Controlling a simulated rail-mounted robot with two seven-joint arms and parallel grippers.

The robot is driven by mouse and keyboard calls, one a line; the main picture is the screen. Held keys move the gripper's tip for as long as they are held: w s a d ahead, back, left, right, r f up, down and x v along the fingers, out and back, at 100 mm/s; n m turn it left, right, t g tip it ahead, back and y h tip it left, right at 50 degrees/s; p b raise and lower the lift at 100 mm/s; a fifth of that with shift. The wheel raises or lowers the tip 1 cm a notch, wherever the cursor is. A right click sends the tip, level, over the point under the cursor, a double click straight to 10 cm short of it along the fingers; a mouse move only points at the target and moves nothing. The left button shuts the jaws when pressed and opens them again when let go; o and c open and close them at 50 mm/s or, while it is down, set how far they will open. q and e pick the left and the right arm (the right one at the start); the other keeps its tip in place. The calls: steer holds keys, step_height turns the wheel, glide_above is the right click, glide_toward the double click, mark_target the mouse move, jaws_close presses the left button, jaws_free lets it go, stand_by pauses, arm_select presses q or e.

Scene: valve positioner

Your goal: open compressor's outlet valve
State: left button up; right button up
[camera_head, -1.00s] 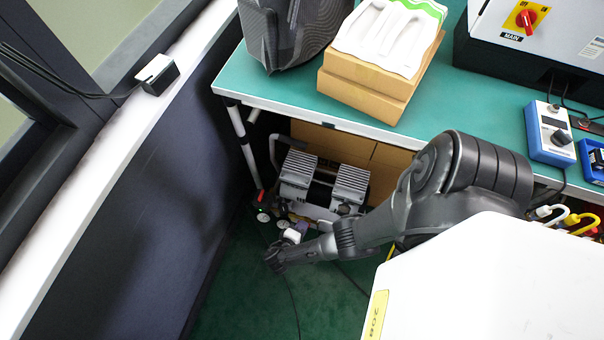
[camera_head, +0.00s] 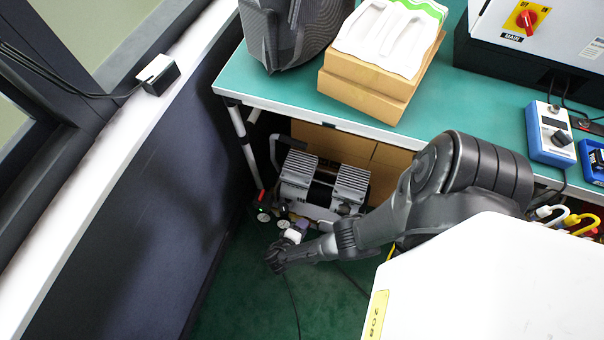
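The compressor (camera_head: 322,186) stands on the green floor under the workbench, with two ribbed grey blocks on top and a handle at its left. Round gauges (camera_head: 264,217) and small red and black fittings sit at its front left. The outlet valve itself is too small to tell apart here. My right arm reaches down from the right, and my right gripper (camera_head: 277,258) is low, just in front of the compressor's front-left fittings. Its fingers are dark and small, and I cannot tell whether they are open or touching anything. My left gripper is not in view.
The green workbench (camera_head: 290,98) overhangs the compressor and carries cardboard boxes (camera_head: 362,97). Its leg (camera_head: 242,137) stands left of the compressor. A dark wall (camera_head: 110,230) bounds the left side. A thin cable runs along the floor below my gripper. Floor in front is mostly clear.

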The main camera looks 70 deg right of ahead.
steer(key=shift+a+r, duration=0.1)
steer(key=p+v, duration=0.3)
steer(key=v, duration=1)
steer(key=shift+a, duration=0.3)
steer(key=shift+w+r, duration=0.1)
